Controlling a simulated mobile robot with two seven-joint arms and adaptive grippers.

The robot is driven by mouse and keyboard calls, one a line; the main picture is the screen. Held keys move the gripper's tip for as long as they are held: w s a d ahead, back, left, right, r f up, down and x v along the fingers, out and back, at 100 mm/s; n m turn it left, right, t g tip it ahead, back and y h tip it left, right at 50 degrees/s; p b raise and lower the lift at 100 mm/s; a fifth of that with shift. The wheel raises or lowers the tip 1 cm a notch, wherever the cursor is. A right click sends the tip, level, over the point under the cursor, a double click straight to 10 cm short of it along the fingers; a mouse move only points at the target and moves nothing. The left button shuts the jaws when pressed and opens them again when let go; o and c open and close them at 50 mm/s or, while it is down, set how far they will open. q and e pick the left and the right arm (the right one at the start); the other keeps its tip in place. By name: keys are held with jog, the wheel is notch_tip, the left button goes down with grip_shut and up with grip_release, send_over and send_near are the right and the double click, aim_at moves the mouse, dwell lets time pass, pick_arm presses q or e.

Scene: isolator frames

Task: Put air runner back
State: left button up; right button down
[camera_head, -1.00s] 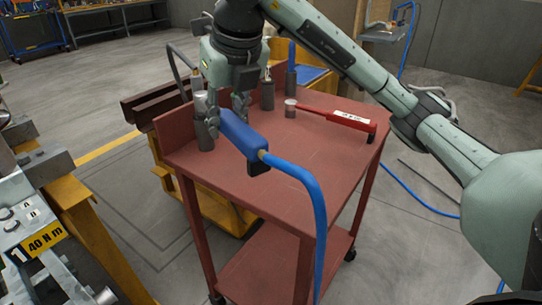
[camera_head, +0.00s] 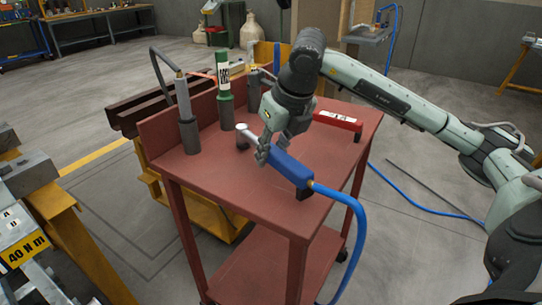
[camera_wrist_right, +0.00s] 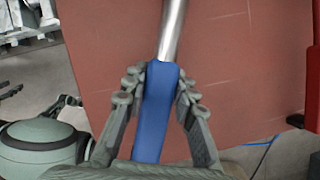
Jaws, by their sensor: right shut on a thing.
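The air runner (camera_head: 287,168) is a blue-bodied tool with a silver nose and a blue hose at its rear. It is over the red cart's top, tilted, with its nose toward the back left. My right gripper (camera_head: 266,152) is shut around its body. In the right wrist view the blue body (camera_wrist_right: 156,115) lies between both fingers, with the silver shaft (camera_wrist_right: 173,30) pointing up out of frame. I cannot tell how high it is above the top.
The front left of the top is clear.

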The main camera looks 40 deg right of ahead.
jog(key=shift+f, duration=0.45)
pick_arm(q)
jog(key=shift+s+f, duration=0.15)
pick_arm(e)
jog(key=c, duration=1.2)
grip_release()
jog(key=shift+s+r, duration=0.15)
jog(key=shift+r, duration=0.35)
jog(key=v, duration=1)
jog(key=shift+s+r+p, duration=0.25)
jog(key=shift+r+p, duration=0.1)
pick_arm(q)
jog(key=shift+s+f, duration=0.15)
jog(key=shift+f, duration=0.75)
